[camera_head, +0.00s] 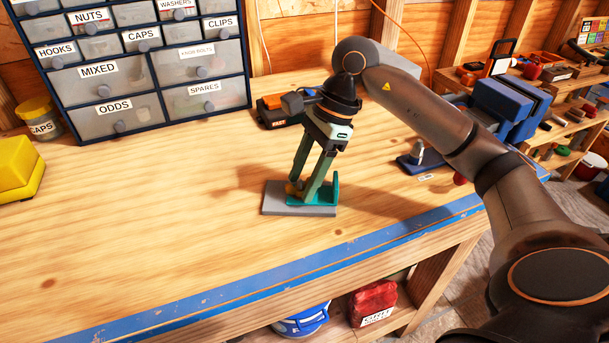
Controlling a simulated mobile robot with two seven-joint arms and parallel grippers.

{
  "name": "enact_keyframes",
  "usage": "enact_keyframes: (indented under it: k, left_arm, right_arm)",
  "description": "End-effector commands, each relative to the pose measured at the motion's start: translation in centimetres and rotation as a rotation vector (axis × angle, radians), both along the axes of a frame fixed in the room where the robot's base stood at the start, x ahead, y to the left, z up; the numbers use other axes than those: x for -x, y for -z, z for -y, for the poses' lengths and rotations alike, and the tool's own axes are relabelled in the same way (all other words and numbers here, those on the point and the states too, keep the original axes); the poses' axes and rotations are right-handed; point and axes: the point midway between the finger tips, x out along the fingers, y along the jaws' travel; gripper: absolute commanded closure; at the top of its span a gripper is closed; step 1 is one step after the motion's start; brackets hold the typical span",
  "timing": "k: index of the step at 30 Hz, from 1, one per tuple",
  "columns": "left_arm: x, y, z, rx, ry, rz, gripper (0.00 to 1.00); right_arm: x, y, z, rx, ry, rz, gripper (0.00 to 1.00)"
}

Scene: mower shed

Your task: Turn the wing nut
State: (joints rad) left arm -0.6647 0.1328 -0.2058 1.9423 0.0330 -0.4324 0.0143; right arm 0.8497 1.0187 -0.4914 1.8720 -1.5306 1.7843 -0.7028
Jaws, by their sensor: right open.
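A grey plate (272,203) lies on the workbench with a teal bracket (333,188) on it. A small brass-coloured piece (292,188), which looks like the wing nut, shows low beside the bracket, partly covered by my fingers. My right gripper (303,190) reaches down from above with its two green fingers apart. Its fingertips are low over the plate, close around the brass piece; I cannot tell whether they touch it. My left gripper is not in view.
A labelled drawer cabinet (130,60) stands at the back left. A yellow box (18,168) and a lidded jar (40,118) are at the left. A blue vise (510,105) stands at the right. The bench's front left is clear, up to its blue edge (270,273).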

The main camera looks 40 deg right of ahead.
Motion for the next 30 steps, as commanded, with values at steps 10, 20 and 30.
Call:
enact_keyframes:
  k: [10,20,30]
  left_arm:
    - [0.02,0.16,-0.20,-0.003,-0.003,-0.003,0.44]
    - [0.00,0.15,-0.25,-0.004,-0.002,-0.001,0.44]
    - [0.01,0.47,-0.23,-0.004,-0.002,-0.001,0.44]
  right_arm:
    - [0.00,-0.02,0.02,0.000,0.000,0.000,0.73]
    - [0.01,-0.04,0.04,0.000,0.001,0.000,1.00]
    - [0.05,0.07,0.08,0.002,0.033,0.000,1.00]
